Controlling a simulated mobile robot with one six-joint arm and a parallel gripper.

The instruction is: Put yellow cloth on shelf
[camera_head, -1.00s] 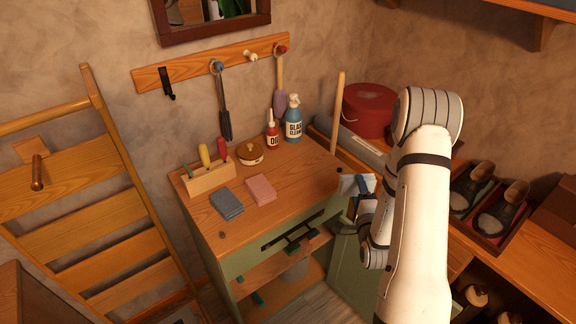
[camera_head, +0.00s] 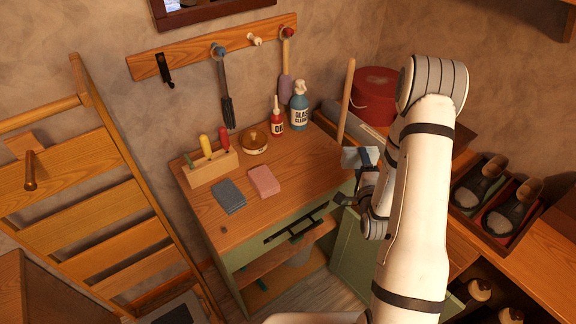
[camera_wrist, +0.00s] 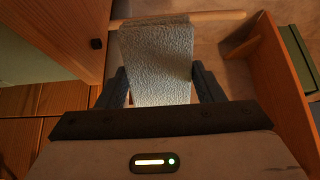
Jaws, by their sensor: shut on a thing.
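My gripper (camera_head: 366,183) is shut on a pale blue-grey cloth (camera_head: 360,157), just off the right edge of the wooden cabinet top. In the wrist view the same cloth (camera_wrist: 157,62) stands out flat between the two dark fingers. I see no yellow cloth in any view. A wooden shelf board (camera_head: 285,257) shows inside the open green cabinet, below its drawer front. Which shelf the task means I cannot tell.
A grey cloth (camera_head: 229,196) and a pink cloth (camera_head: 264,181) lie on the cabinet top. A tool block (camera_head: 211,168), red bottle (camera_head: 277,121) and glass cleaner bottle (camera_head: 299,108) stand behind. A wooden ladder (camera_head: 75,215) leans left.

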